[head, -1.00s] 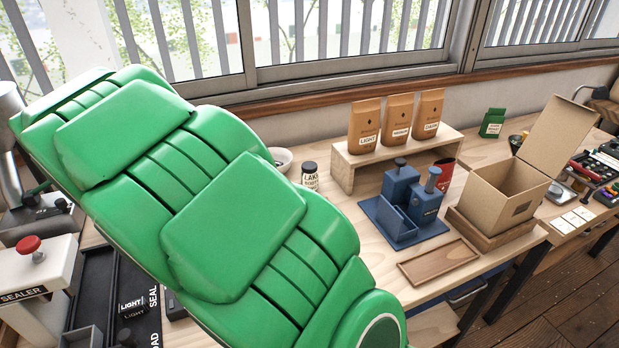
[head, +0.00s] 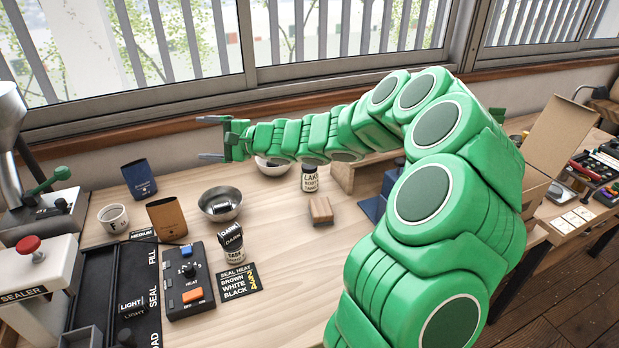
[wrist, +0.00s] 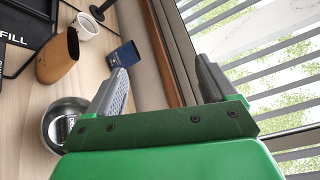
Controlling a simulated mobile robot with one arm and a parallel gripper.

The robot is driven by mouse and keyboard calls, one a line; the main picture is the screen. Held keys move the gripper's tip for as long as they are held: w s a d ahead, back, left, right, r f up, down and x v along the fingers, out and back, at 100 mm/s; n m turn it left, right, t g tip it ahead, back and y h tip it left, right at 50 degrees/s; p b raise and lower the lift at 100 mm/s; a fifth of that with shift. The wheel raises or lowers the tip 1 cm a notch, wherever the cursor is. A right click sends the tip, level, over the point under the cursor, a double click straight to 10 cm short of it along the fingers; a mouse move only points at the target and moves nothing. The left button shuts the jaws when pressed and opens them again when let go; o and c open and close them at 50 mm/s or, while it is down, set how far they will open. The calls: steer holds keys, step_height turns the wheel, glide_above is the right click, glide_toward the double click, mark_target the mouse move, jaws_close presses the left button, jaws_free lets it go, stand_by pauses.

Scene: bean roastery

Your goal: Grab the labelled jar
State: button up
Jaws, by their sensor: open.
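The labelled jar (head: 310,180) is small, with a black lid and a white label with dark print. It stands upright on the wooden bench, near the middle of the head view. The wrist view does not show it. My gripper (head: 207,138) is open and empty in the head view, raised to the left of the jar and clearly apart from it, fingers toward the left. In the wrist view, the two grey fingers of my gripper (wrist: 160,66) are spread with nothing between them.
A wooden block (head: 320,210) lies just in front of the jar. A white bowl (head: 272,168) is behind it, left. A metal bowl (head: 219,215), dark label rolls (head: 232,238) and a heat control box (head: 188,280) stand left. My arm hides much of the right bench.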

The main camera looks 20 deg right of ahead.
steer(key=w+d+f+m+t+h, duration=0.15)
steer(key=d+m+t+h, duration=0.85)
steer(key=d+m, duration=1.7)
steer(key=n+g+h, duration=0.1)
steer(key=n+g, duration=0.2)
steer(key=n, duration=0.1)
glide_toward(307, 165)
steer(key=w, duration=0.2)
steer(key=w+f, duration=0.1)
steer(key=w, duration=0.1)
steer(key=shift+w+f, duration=0.25)
steer(key=shift+w+a, duration=0.2)
steer(key=shift+w, duration=1.35)
steer(key=shift+w+a, duration=0.25)
steer(key=shift+w, duration=1.75)
steer(key=shift+c, duration=0.5)
steer(key=c, duration=1.2)
